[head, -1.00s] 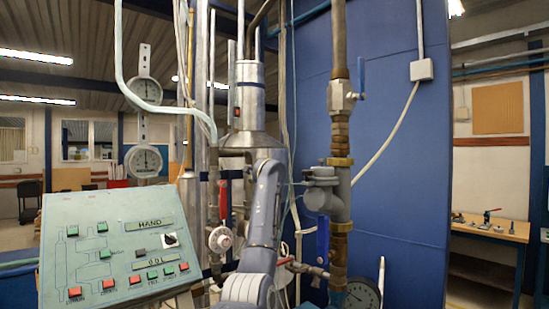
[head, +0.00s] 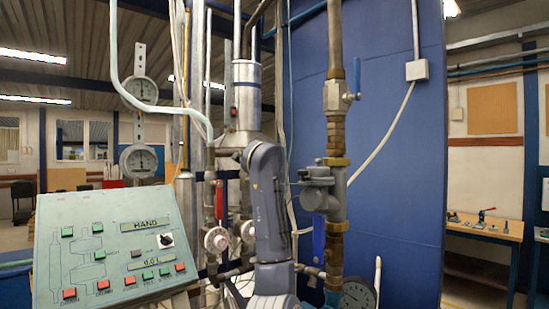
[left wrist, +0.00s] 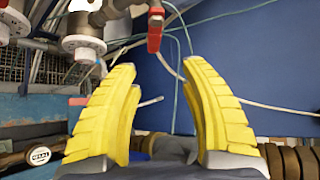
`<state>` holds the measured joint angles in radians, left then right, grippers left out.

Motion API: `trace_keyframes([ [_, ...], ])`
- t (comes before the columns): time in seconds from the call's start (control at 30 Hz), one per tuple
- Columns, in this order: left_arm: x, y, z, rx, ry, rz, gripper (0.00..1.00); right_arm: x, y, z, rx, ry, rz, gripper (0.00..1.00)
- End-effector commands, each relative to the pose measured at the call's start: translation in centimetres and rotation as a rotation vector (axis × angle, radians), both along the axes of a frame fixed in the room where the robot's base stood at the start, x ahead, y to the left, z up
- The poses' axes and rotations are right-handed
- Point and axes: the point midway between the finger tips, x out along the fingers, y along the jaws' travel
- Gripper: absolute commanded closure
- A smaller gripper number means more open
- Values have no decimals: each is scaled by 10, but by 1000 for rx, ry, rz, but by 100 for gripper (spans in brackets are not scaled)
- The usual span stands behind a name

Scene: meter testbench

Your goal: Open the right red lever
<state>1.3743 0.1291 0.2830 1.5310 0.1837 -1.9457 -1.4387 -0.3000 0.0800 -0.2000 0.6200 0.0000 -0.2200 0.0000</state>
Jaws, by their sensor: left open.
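One red lever (head: 219,200) stands upright on the left small valve in the head view. A second valve (head: 248,232) shows just right of it, partly behind my left arm; no lever on it can be seen there. In the left wrist view a red lever (left wrist: 154,32) hangs down from a fitting at the top edge. My left gripper (left wrist: 156,72) has its yellow fingers wide apart and empty. The lever's lower end shows beyond and above the fingertips, in line with the gap. My left gripper is hidden in the head view. My right gripper is not seen.
A control panel (head: 105,250) stands at the left. A thick vertical pipe (head: 337,160) with blue levers rises right of my arm, with a gauge (head: 357,296) below. Grey cylindrical fittings (left wrist: 84,40) fill the wrist view's upper left. A blue wall (head: 395,190) lies behind.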

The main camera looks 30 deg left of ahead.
Motion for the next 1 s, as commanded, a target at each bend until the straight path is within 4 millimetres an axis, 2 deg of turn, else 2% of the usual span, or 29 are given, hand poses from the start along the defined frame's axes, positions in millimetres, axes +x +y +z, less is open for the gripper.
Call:
trace_keyframes([
  [0.2, -30, -20, 14, 0, -4, -2, 56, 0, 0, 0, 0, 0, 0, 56],
  [0.37, -45, -17, 13, -85, -38, 106, 56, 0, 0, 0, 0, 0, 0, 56],
  [0.7, -82, -50, 43, -105, -134, 251, 56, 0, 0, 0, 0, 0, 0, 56],
  [1.0, -106, -82, 67, -83, -205, 304, 56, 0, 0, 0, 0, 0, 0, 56],
])
